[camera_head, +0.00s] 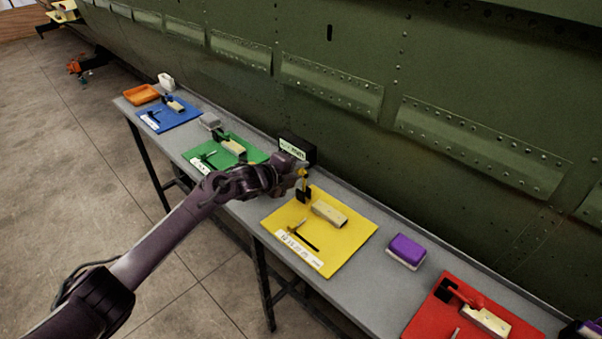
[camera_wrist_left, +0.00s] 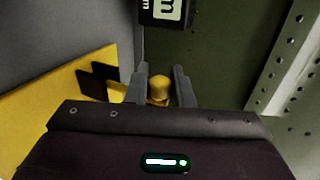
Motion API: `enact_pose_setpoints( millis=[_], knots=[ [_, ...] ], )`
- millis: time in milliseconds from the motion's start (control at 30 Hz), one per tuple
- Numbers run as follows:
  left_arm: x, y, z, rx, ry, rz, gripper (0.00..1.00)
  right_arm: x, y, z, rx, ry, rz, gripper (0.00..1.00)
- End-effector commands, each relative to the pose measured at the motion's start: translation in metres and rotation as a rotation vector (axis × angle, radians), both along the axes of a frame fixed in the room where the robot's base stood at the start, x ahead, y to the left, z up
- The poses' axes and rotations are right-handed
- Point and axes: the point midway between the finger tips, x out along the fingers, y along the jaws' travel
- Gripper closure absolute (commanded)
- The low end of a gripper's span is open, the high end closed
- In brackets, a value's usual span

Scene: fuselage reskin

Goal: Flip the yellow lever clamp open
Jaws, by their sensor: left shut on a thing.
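The yellow lever clamp (camera_head: 307,207) stands on the yellow board (camera_head: 346,246) on the bench. Its lever points up, and its rounded yellow tip (camera_wrist_left: 159,88) shows between the fingers in the left wrist view. My left gripper (camera_head: 303,173) is shut on the lever near its top, from the back-left side of the board. A pale block (camera_head: 330,214) lies beside the clamp on the board. The fingers and wrist partly hide the lever. My right gripper is not in view.
A dark box with a white label (camera_head: 297,148) stands behind my gripper by the green fuselage wall (camera_head: 450,110). Green (camera_head: 222,160), blue (camera_head: 168,121) and red (camera_head: 440,318) boards with similar clamps share the grey bench. A purple-topped block (camera_head: 407,250) sits right of the yellow board.

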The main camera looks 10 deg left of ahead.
Motion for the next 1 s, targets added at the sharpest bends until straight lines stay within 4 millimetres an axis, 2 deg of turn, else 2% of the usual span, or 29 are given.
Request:
enact_pose_setpoints(
  millis=[533,567,700,1000],
  knots=[
    [0.0012,0.0021,-0.0009,-0.019,0.015,0.001,1.00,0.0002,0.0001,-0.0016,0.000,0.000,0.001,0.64],
    [0.0012,0.0021,-0.0009,-0.019,0.015,0.002,0.77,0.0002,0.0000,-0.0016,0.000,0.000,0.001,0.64],
    [0.0012,0.0020,-0.0008,-0.018,0.014,0.002,0.59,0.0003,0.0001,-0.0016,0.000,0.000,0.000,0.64],
    [0.0000,0.0026,-0.0004,-0.018,0.013,0.001,0.59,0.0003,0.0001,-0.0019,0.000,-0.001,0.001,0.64]
  ],
)
